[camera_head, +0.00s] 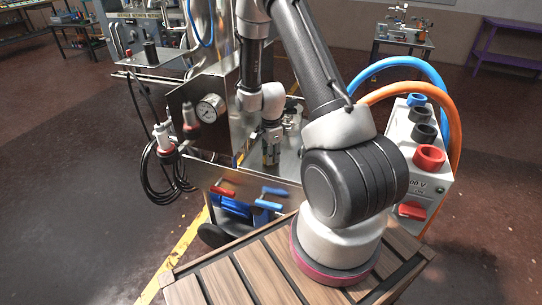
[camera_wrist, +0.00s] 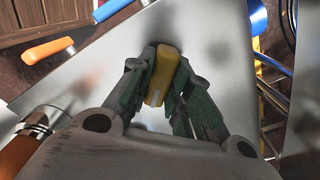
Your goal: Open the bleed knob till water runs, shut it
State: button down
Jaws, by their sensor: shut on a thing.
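My gripper (camera_head: 270,158) reaches down over the metal tray of the filling machine. In the wrist view my gripper (camera_wrist: 160,88) has its fingers closed on both sides of a yellow block-shaped knob (camera_wrist: 162,76). The knob stands over a grey metal surface. Its lower part is hidden, so I cannot tell how far it is turned. In the head view the knob is hidden by my gripper. I see no running water in either view.
A pressure gauge (camera_head: 210,108) sits on the panel left of my gripper. A red handle (camera_head: 222,191) and a blue handle (camera_head: 275,191) are at the front. A white control box (camera_head: 433,190) with a blue hose (camera_head: 400,62) and an orange hose (camera_head: 452,112) stands right.

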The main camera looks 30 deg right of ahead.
jog(key=c, duration=1.3)
grip_release()
notch_tip(320, 180, up, 12)
